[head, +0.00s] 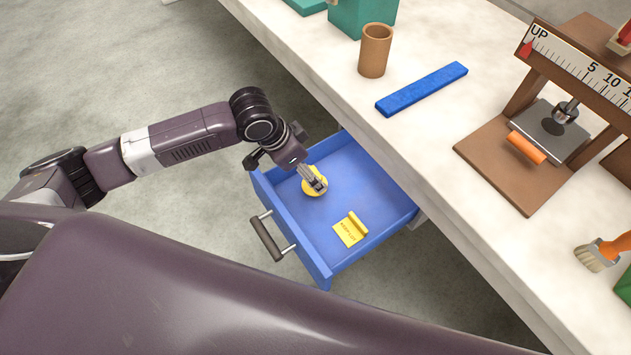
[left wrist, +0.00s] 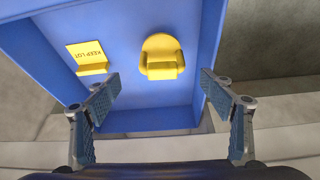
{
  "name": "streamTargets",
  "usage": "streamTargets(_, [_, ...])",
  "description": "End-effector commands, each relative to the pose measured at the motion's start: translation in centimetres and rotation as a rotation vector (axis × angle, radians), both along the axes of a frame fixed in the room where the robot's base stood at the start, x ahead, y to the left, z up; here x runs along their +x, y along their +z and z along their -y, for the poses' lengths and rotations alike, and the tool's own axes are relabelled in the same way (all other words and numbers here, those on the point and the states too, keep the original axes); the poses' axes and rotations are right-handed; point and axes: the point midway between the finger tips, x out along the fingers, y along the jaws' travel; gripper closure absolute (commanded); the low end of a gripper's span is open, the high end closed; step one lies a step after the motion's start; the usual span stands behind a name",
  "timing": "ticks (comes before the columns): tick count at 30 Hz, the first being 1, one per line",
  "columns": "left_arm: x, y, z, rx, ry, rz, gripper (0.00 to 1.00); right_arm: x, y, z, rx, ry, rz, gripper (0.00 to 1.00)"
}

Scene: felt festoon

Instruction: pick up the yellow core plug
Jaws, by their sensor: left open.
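The yellow core plug (head: 308,190), a round disc with a raised grip block, lies on the floor of the open blue drawer (head: 372,190). My left gripper (head: 314,181) hangs over it and hides part of it in the head view. In the left wrist view the plug (left wrist: 161,56) shows whole, beyond the open fingers of my left gripper (left wrist: 160,92), with nothing between them. Whether the fingertips reach down to the plug's height is hard to tell. My right gripper is not in view.
A yellow lettered tag with a raised bar (head: 350,230) lies in the drawer near the plug. Drawer walls surround both; a dark handle (head: 267,238) is on the front. The pale worktop (head: 440,150) above holds a blue bar (head: 422,88), a brown cup (head: 375,50) and a press (head: 545,125).

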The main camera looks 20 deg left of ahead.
Motion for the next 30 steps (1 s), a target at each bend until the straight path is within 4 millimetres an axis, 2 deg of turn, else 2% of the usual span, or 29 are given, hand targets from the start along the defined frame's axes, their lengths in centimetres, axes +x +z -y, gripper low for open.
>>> streamTargets(10, [1.6, -4.4, 1.0, 0.001, 0.0, -0.001, 0.25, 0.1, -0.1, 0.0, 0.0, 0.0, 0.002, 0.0])
streamTargets(20, [1.9, -5.0, 1.2, 0.001, -0.001, 0.001, 0.25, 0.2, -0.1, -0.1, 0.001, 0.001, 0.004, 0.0])
streamTargets(30, [1.8, -5.0, 1.2, 0.001, -0.001, 0.001, 0.62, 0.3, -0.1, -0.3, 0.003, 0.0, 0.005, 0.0])
